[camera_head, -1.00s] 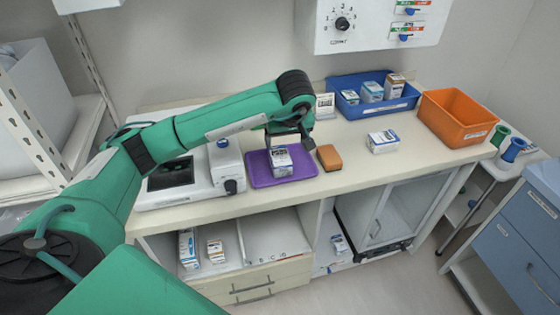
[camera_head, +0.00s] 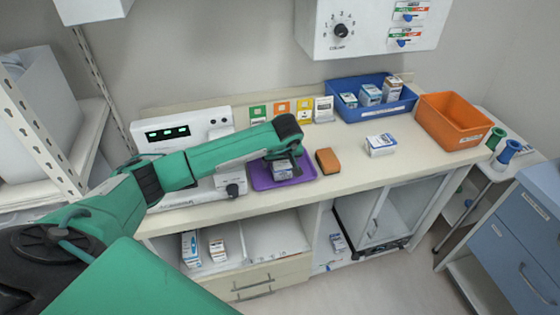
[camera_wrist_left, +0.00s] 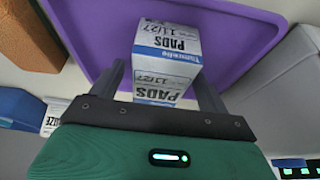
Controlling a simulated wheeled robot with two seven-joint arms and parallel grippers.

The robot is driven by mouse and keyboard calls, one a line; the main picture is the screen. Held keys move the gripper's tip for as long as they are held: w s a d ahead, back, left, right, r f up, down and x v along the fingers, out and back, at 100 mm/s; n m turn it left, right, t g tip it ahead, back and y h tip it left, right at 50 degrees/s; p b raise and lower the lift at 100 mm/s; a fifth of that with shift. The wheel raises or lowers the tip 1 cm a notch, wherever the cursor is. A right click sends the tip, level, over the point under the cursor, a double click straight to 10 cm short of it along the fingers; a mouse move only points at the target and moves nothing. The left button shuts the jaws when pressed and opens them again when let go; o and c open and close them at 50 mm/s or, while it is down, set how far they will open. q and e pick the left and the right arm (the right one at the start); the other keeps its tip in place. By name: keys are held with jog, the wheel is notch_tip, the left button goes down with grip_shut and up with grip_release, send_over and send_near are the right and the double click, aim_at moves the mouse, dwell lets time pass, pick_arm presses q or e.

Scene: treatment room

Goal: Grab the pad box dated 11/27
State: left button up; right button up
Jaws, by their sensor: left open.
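The pad box (camera_wrist_left: 167,45) stands on the purple tray (camera_wrist_left: 95,25) and its label reads PADS 11/27 in the left wrist view. In the head view the box (camera_head: 283,174) is partly hidden below my gripper, on the purple tray (camera_head: 258,182). My left gripper (camera_wrist_left: 160,85) is open, with one finger on each side of the box's near part. The gripper (camera_head: 284,158) is low over the tray in the head view. I cannot tell whether the fingers touch the box. My right gripper is out of view.
An orange-brown block (camera_head: 327,160) lies right of the tray. Another box (camera_head: 381,145) stands farther right on the counter. A blue bin (camera_head: 380,108) with several boxes and an empty orange bin (camera_head: 453,122) are behind. A white device (camera_head: 185,130) stands left.

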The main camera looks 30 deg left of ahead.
pick_arm(q)
jog(key=shift+w+a+f, duration=0.1)
jog(key=shift+f, duration=0.3)
jog(key=shift+c, duration=0.5)
jog(key=c, duration=1)
jog(key=shift+r, duration=0.15)
